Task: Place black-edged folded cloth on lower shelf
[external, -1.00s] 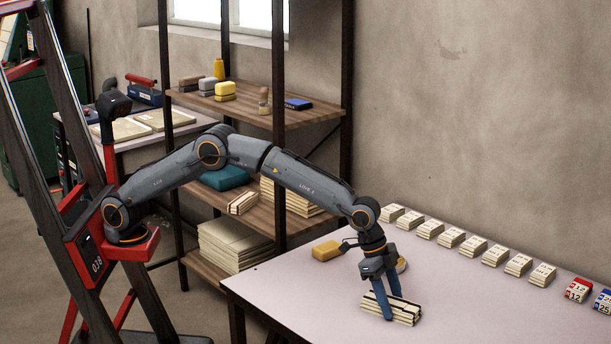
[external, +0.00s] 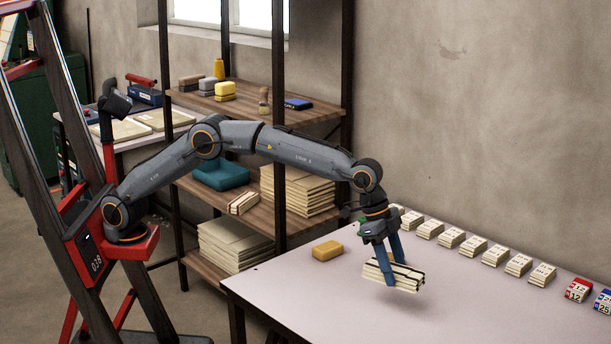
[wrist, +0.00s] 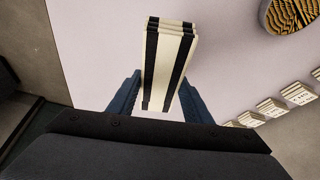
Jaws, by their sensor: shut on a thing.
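The folded cloth (external: 401,276) is cream with black edge stripes. My gripper (external: 393,272) is shut on it, one blue finger on each side, and holds it a little above the table, with a shadow below. In the wrist view the cloth (wrist: 170,66) stands between the two fingers (wrist: 158,95), its dark stripes running lengthwise. The shelf unit stands left of the table. Its middle board (external: 200,190) carries a teal folded cloth (external: 221,174), a small striped bundle (external: 243,203) and a cream stack (external: 300,190). Its lower board (external: 205,268) carries another cream stack (external: 236,244).
The table (external: 300,290) is mostly clear at the front. A row of small cream bundles (external: 451,238) lines the wall side. A round patterned object (wrist: 292,14) shows in the wrist view. Dark shelf posts (external: 279,150) stand before the boards.

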